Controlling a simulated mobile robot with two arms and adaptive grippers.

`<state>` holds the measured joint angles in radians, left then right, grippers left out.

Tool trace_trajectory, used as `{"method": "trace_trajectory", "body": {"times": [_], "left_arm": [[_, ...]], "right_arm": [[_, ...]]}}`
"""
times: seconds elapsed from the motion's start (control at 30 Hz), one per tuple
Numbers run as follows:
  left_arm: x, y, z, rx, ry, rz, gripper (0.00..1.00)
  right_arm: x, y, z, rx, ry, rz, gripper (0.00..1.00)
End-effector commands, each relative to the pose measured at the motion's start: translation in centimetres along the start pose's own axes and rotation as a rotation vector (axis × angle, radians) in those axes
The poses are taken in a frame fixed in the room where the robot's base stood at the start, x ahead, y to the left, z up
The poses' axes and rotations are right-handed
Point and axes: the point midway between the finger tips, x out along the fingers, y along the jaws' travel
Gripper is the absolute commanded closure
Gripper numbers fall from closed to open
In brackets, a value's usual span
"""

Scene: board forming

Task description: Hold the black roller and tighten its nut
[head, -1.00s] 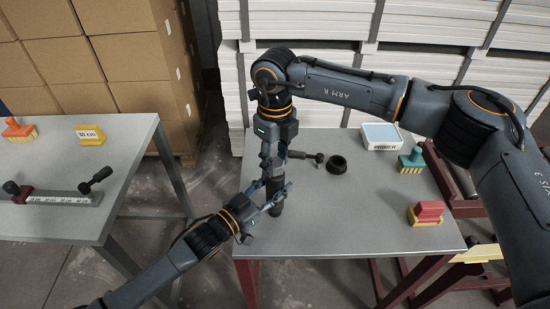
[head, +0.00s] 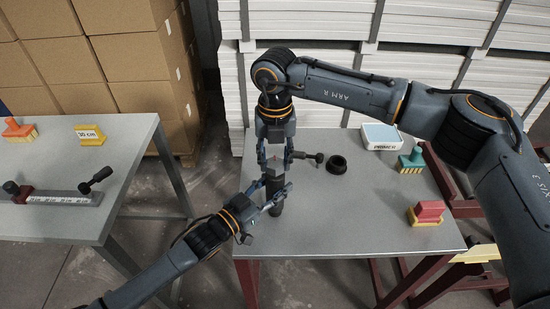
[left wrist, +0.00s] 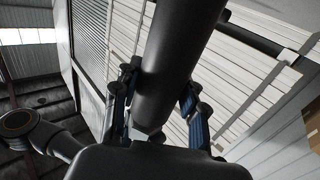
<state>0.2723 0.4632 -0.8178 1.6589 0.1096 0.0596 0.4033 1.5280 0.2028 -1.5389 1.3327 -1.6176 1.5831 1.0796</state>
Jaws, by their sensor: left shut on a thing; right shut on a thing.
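The black roller (head: 276,198) stands roughly upright near the left part of the grey table, and its lower end looks close to the tabletop. My left gripper (head: 276,196) comes in from the lower left and is shut on the roller's body. In the left wrist view the roller (left wrist: 178,65) is a dark cylinder between the fingers (left wrist: 160,108). My right gripper (head: 275,170) points down from above, with its fingers on both sides of the roller's top. It is shut there, on what looks like the small nut, which the fingers mostly hide.
A black ring (head: 336,165) and a black-knobbed handle (head: 310,156) lie close to the right gripper. A primer tray (head: 381,136), a teal brush (head: 411,160) and a red brush (head: 428,212) are at the right. The front middle of the table (head: 340,220) is clear.

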Motion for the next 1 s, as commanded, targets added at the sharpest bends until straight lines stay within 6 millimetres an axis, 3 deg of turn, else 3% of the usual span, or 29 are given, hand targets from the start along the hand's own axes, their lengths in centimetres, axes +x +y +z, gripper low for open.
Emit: {"method": "trace_trajectory", "body": {"times": [0.03,0.67,0.7,0.8,1.0], "left_arm": [[-0.18,0.01,0.83,-0.003,-0.018,-0.003,0.96],[-0.17,0.0,0.81,-0.003,-0.018,-0.003,0.96],[-0.17,0.0,0.81,-0.003,-0.018,-0.003,0.96],[-0.17,0.0,0.81,-0.003,-0.018,-0.003,0.96],[-0.17,0.01,0.8,-0.002,-0.017,-0.003,0.96]], "right_arm": [[0.05,0.07,-0.09,0.014,0.002,0.001,0.94],[0.04,0.08,-0.08,0.065,0.002,0.001,0.94],[0.04,0.08,-0.08,0.065,0.002,0.001,0.59],[0.04,0.07,-0.07,0.064,0.002,0.001,0.4],[0.05,0.04,-0.04,0.065,0.001,0.0,0.4]]}}
